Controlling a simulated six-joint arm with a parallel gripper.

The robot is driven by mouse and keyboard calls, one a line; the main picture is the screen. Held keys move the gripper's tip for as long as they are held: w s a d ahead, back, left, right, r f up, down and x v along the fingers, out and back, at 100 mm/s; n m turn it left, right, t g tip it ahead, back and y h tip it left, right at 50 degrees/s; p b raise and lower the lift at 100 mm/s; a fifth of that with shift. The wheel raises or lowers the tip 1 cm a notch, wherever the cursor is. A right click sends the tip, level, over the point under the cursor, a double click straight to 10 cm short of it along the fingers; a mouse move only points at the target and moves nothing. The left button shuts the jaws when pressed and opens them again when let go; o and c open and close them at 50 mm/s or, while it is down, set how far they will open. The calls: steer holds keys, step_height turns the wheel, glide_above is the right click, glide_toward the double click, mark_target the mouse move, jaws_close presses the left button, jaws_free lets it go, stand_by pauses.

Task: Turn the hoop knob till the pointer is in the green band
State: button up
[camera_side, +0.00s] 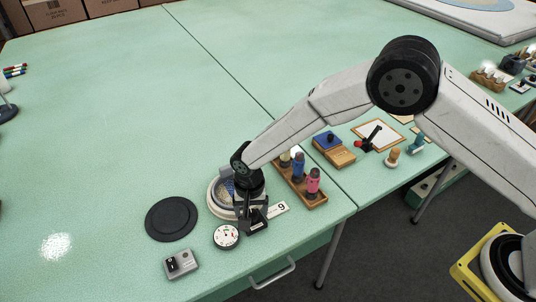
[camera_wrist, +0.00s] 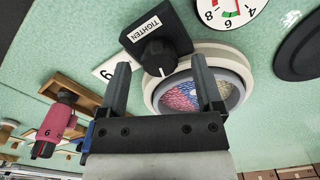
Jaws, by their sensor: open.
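The black hoop knob (camera_wrist: 160,48) has a white pointer line and stands beside a white TIGHTEN label in the wrist view. The round hoop (camera_wrist: 151,92) with a pale rim holds pink, yellow and blue tufted fabric; it also shows in the side view (camera_side: 214,205). The white dial (camera_wrist: 222,14) is cut off by the top edge in the wrist view and shows whole but small in the side view (camera_side: 226,236). A green band is visible; I cannot tell where the pointer stands. My gripper (camera_wrist: 158,68) is open and empty, its fingertips close to the knob.
A black disc (camera_side: 171,218) lies left of the hoop, with a grey switch box (camera_side: 181,263) in front. A card marked 9 (camera_side: 279,209) lies beside the knob.

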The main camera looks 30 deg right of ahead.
mark_target(251, 213)
steer(key=shift+r, duration=3.25)
steer(key=n, duration=0.5)
steer(key=shift+r, duration=0.3)
steer(key=shift+f, duration=0.1)
steer(key=shift+f, duration=3.8)
jaws_close()
